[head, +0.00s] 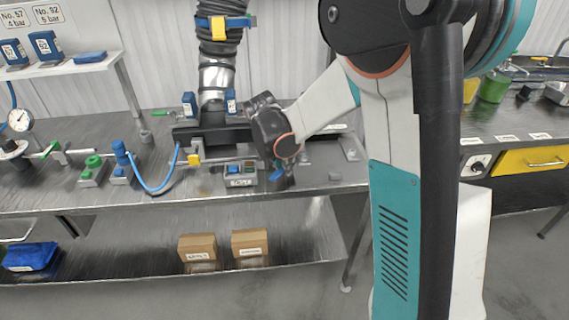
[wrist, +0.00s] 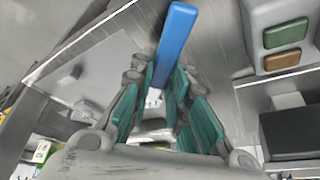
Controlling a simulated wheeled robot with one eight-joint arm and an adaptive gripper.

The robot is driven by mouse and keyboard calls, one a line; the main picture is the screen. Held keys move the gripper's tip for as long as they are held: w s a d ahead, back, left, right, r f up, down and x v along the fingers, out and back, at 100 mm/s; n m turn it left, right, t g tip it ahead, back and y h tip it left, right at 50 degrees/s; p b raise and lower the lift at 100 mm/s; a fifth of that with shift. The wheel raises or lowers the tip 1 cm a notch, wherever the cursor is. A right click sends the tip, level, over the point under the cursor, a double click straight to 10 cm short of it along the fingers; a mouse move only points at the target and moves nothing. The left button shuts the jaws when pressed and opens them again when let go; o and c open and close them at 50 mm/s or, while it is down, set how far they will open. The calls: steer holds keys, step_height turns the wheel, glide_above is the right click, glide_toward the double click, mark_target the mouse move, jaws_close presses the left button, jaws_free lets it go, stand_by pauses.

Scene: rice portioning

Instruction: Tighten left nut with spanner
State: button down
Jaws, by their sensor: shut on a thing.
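My gripper (wrist: 163,85) has its teal fingers closed around a long blue bar (wrist: 177,38), which looks like part of the spanner. The bar points away from the fingers over the grey bench. In the head view, my gripper (head: 278,165) is low over the bench, right of the small control box, with a bit of blue (head: 277,175) at its tip. The spanner's jaw end cannot be made out. The black fixture (head: 215,136) stands behind and left of my gripper, under a hanging duct. No nut can be picked out clearly; my arm hides part of the fixture.
A control box (head: 240,174) sits just left of my gripper; its green button (wrist: 286,33) and brown button (wrist: 282,60) show in the wrist view. A blue hose (head: 158,186), valves and a gauge (head: 20,120) are farther left. Two cardboard boxes (head: 198,247) stand on the lower shelf.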

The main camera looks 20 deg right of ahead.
steer(key=shift+s+d+n+t+y, duration=0.25)
steer(key=shift+s+d+n, duration=0.35)
steer(key=shift+n, duration=0.3)
steer(key=shift+s+d+n+t+y, duration=0.25)
steer(key=shift+s+d+n, duration=0.3)
steer(key=shift+n, duration=0.35)
steer(key=shift+a+r+p, duration=0.15)
steer(key=shift+r+p, duration=0.75)
steer(key=shift+r, duration=0.25)
steer(key=shift+r+p, duration=1.45)
steer(key=shift+r, duration=0.55)
steer(key=shift+s+f, duration=0.1)
steer(key=shift+s, duration=0.05)
